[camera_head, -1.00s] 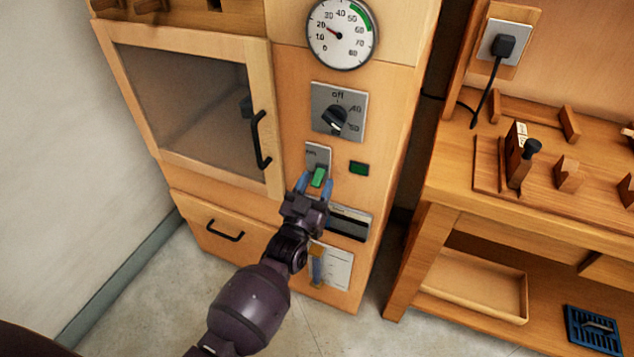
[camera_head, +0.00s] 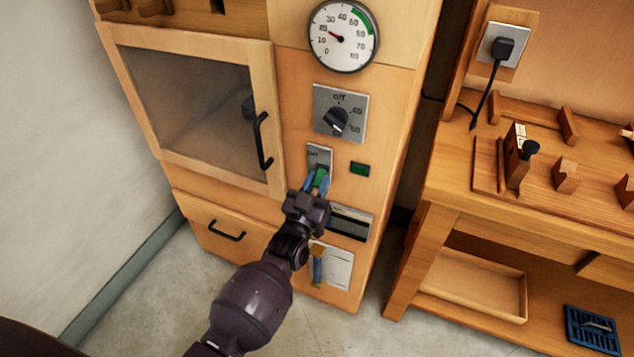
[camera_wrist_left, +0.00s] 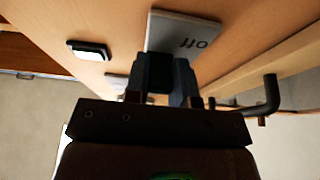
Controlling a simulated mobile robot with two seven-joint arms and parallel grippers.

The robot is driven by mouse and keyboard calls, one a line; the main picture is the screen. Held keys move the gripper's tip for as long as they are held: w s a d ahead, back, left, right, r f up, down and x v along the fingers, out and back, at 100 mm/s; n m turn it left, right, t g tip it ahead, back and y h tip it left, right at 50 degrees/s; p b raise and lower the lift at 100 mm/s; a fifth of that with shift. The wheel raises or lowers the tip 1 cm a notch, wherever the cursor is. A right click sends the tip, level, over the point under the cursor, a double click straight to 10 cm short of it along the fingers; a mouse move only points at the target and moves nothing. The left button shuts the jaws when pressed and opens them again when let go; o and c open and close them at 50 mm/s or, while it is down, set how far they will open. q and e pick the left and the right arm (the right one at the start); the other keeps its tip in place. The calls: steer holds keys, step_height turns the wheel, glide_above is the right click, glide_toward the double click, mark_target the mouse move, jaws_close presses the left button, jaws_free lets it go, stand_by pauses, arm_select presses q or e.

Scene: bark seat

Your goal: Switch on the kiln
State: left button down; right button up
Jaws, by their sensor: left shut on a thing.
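The kiln is a wooden cabinet (camera_head: 284,247) with a glazed door (camera_head: 190,100) at its left. My right gripper is not in view.
A dark green indicator (camera_head: 360,169) sits right of the switch. A black door handle (camera_head: 261,140) sticks out to the left. A wooden workbench (camera_head: 480,215) stands at the right, with a plug (camera_head: 503,47) in a wall socket above it.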

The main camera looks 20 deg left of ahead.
mark_target(322, 171)
arm_select(q)
steer(key=r+g+p, duration=0.1)
steer(key=g+p, duration=0.2)
steer(key=p, duration=0.2)
steer(key=r+g+p, duration=0.2)
steer(key=p, duration=0.4)
steer(key=shift+s+r+g, duration=0.2)
steer(key=shift+g, duration=0.2)
steer(key=g+p, duration=0.2)
steer(key=p, duration=0.1)
steer(key=shift+r, duration=0.15)
steer(key=g+p, duration=0.2)
steer(key=p, duration=0.1)
steer(key=shift+w+g+p, duration=0.1)
steer(key=shift+g+p, duration=0.2)
steer(key=shift+p, duration=0.05)
steer(key=shift+g+p, duration=0.3)
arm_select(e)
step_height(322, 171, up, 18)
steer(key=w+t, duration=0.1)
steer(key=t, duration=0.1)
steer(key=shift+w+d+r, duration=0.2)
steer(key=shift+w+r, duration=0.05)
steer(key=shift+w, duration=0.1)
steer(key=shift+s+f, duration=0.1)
